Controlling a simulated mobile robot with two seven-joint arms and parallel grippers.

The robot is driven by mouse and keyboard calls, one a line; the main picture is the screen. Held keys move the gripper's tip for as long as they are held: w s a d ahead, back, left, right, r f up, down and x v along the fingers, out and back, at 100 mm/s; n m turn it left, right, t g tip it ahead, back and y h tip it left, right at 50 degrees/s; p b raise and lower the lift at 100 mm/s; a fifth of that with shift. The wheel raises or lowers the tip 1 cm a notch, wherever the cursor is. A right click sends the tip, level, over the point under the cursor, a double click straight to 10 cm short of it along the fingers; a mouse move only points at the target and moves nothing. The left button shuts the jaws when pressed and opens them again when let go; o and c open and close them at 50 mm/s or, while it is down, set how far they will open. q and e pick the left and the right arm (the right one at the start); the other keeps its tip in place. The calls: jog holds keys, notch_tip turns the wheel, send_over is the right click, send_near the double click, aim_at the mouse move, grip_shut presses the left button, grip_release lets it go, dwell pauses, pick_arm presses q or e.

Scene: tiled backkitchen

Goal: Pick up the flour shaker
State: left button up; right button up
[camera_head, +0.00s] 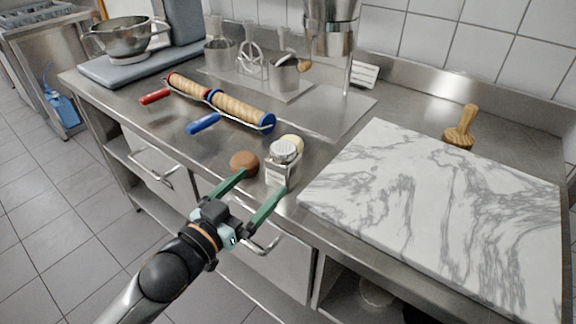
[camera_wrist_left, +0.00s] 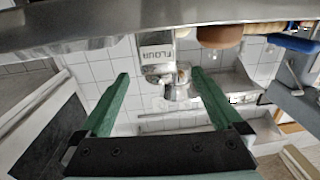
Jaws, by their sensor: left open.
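The flour shaker (camera_head: 283,165) is a small metal container with a domed, perforated top, standing upright near the front edge of the steel counter. In the left wrist view the shaker (camera_wrist_left: 157,54) shows its FLOUR label and sits between the finger lines, beyond the tips. My left gripper (camera_head: 262,183) has green fingers spread wide, with nothing between them. It is just in front of the shaker at the counter's edge. Its open fingers (camera_wrist_left: 160,74) also show in the wrist view. My right gripper is in neither view.
A round brown object (camera_head: 244,163) stands close left of the shaker, and a pale yellow one (camera_head: 292,142) just behind it. A marble board (camera_head: 440,205) lies to the right. Rolling pins with blue (camera_head: 203,123) and red (camera_head: 155,97) handles lie behind left.

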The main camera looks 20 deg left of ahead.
aim_at(273, 169)
pick_arm(q)
jog(key=x, duration=0.6)
jog(key=shift+w, duration=0.25)
jog(key=shift+d+x, duration=0.2)
jog(key=shift+x, duration=2.55)
jog(key=shift+s, duration=0.1)
jog(key=c, duration=1.5)
